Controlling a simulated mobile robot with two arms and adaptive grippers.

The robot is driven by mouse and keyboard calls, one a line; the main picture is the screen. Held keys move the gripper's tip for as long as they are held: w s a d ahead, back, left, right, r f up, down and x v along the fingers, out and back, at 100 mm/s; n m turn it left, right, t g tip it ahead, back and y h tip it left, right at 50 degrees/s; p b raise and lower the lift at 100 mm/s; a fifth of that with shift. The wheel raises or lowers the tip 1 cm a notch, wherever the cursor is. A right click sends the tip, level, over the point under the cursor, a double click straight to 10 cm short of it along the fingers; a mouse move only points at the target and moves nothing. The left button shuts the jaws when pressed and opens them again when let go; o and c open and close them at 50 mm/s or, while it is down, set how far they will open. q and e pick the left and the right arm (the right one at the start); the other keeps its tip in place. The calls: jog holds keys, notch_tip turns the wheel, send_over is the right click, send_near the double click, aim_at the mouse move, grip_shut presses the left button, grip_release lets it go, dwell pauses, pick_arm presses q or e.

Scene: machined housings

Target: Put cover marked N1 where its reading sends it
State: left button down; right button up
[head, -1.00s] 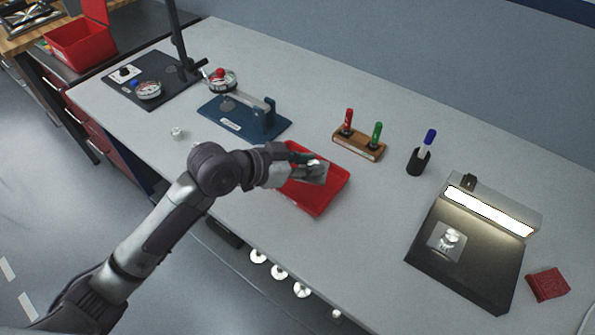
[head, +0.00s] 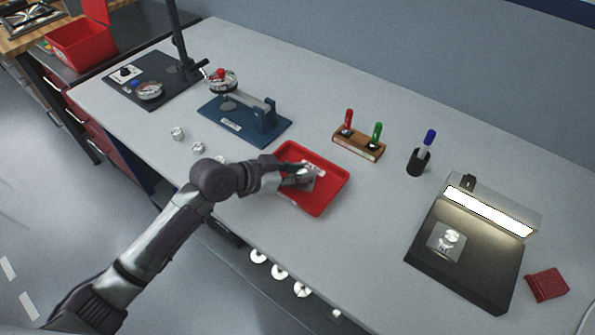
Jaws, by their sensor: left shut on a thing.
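My left gripper (head: 297,177) reaches over the red tray (head: 331,196) in the middle of the bench. It is shut on a small grey metal cover (head: 306,181), partly hidden by the fingers. The cover is at the tray's inside, but I cannot tell whether it touches the tray floor. A white label shows in the tray beside the fingers. No N1 mark is readable. Another metal part on a square plate (head: 446,239) sits on the lit black stand (head: 470,265) at the right. My right gripper is not in view.
Small metal parts (head: 177,133) lie left of the tray. A blue gauge fixture (head: 235,122) and a black dial-gauge stand (head: 150,75) are farther back. A wooden marker holder (head: 358,146), black pen cup (head: 418,162) and red block (head: 547,284) stand to the right.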

pick_arm(q)
jog(key=c, duration=1)
grip_release()
jog(key=shift+o, duration=0.2)
jog(key=shift+r+p, duration=0.2)
jog(key=shift+p, duration=0.1)
jog(key=shift+s+a, duration=0.1)
jog(key=shift+a, duration=0.25)
jog(key=b+v, duration=0.1)
jog(key=v, duration=1)
jog(key=shift+s+a+r, duration=0.1)
jog(key=shift+s, duration=0.1)
